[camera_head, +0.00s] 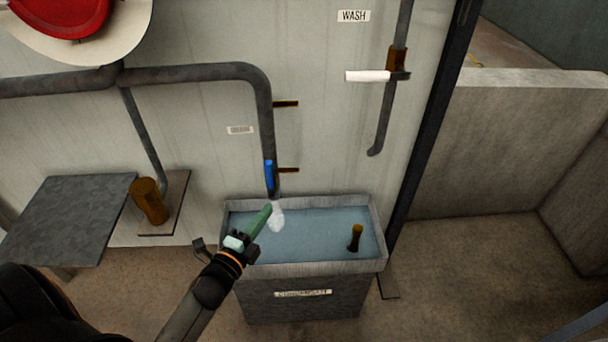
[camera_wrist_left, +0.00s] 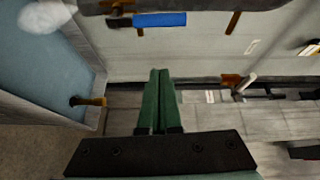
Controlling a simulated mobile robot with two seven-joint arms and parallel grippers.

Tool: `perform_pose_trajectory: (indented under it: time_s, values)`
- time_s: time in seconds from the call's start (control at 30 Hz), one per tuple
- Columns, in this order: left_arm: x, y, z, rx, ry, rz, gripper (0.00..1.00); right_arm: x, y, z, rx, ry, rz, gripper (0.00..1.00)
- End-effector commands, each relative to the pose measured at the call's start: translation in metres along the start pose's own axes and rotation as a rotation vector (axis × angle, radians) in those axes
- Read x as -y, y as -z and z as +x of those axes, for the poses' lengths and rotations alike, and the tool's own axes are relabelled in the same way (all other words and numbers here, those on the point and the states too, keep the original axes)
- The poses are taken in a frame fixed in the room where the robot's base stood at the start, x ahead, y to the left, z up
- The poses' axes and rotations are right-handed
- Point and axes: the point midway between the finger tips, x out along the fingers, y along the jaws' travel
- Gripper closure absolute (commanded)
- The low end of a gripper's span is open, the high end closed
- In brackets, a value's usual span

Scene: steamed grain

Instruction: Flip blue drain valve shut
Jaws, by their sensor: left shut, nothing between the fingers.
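The blue drain valve handle (camera_head: 269,175) is at the lower end of the grey pipe (camera_head: 264,110), over the trough. It lies along the pipe. In the left wrist view the blue handle (camera_wrist_left: 160,20) runs parallel to the pipe, above my fingertips in the picture. A white puff (camera_head: 276,217) hangs below the pipe's mouth. My left gripper (camera_head: 266,208) has green fingers pressed together, with nothing between them. In the left wrist view the gripper (camera_wrist_left: 159,72) is apart from the handle. My right gripper is not in view.
The trough (camera_head: 310,269) labelled CONDENSATE holds bluish water and a brown peg-like piece (camera_head: 355,238). A white-handled valve (camera_head: 368,76) sits on the wall pipe under the WASH sign (camera_head: 353,16). A grey table (camera_head: 70,215) and a brown cylinder (camera_head: 150,202) stand at left.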

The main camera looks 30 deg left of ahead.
Motion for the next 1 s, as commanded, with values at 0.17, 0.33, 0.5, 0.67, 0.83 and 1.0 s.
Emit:
perform_pose_trajectory:
  time_s: [0.17,0.33,0.5,0.67,0.83,1.0]
  values:
    - [0.001,-0.003,0.003,-0.004,0.018,0.053,1.00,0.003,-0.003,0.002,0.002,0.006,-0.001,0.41]
    - [0.002,-0.003,0.003,-0.005,0.019,0.057,1.00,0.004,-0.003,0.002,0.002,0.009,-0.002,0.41]
    - [0.002,-0.003,0.003,-0.005,0.019,0.055,1.00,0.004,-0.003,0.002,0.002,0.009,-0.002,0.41]
    - [0.003,-0.003,0.013,-0.005,0.021,0.055,1.00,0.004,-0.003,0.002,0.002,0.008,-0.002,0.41]
    - [0.003,-0.003,0.039,-0.006,0.022,0.055,1.00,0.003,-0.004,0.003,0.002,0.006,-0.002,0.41]
    - [0.004,-0.002,0.072,-0.006,0.022,0.054,1.00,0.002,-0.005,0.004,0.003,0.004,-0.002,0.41]
